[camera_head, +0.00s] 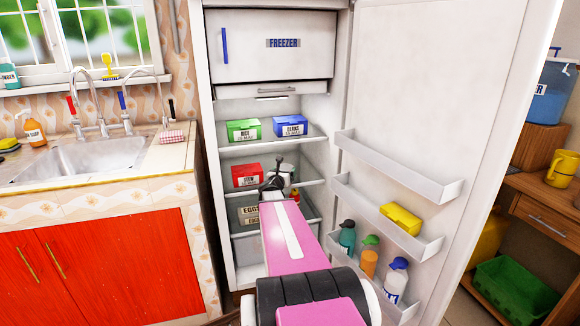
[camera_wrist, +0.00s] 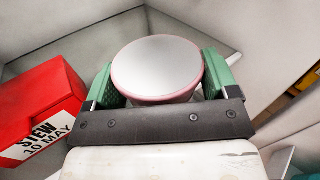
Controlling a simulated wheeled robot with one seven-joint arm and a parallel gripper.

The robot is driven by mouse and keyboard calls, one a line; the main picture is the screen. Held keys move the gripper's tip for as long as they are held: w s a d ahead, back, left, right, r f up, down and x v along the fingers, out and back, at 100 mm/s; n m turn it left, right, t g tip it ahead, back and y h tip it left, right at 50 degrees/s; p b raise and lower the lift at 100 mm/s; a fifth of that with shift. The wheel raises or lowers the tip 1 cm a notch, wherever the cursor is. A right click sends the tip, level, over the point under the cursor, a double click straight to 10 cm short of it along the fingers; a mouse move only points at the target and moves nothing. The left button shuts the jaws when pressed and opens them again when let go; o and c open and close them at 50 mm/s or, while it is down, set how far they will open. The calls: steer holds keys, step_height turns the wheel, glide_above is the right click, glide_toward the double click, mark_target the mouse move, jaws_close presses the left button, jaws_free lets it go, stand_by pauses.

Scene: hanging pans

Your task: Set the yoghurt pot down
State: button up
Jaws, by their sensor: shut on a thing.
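The yoghurt pot (camera_wrist: 157,68) fills the middle of the wrist view, with a pale round top and a pinkish rim. My gripper (camera_wrist: 158,90) is shut on it, one green-padded finger on each side. In the head view my gripper (camera_head: 278,180) reaches into the open fridge at the level of the middle shelf, and my pink arm hides much of what lies below. A small part of a pale pot (camera_head: 290,172) shows behind the gripper there. I cannot tell whether the pot touches the shelf.
A red stew box (camera_wrist: 42,108) is close to the left finger; it also shows in the head view (camera_head: 247,175). Green (camera_head: 243,130) and blue (camera_head: 290,126) boxes stand on the shelf above. The open fridge door (camera_head: 440,110), with bottles in its racks, stands to the right.

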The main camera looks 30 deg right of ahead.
steer(key=x, duration=0.8)
steer(key=shift+w+d, duration=0.1)
steer(key=shift+d, duration=0.05)
steer(key=x, duration=0.2)
steer(key=shift+w+d, duration=0.15)
steer(key=shift+w, duration=0.05)
steer(key=shift+w+d+f, duration=0.15)
steer(key=shift+d+f, duration=0.05)
steer(key=shift+f, duration=0.6)
steer(key=o, duration=1.1)
steer(key=shift+f, duration=0.1)
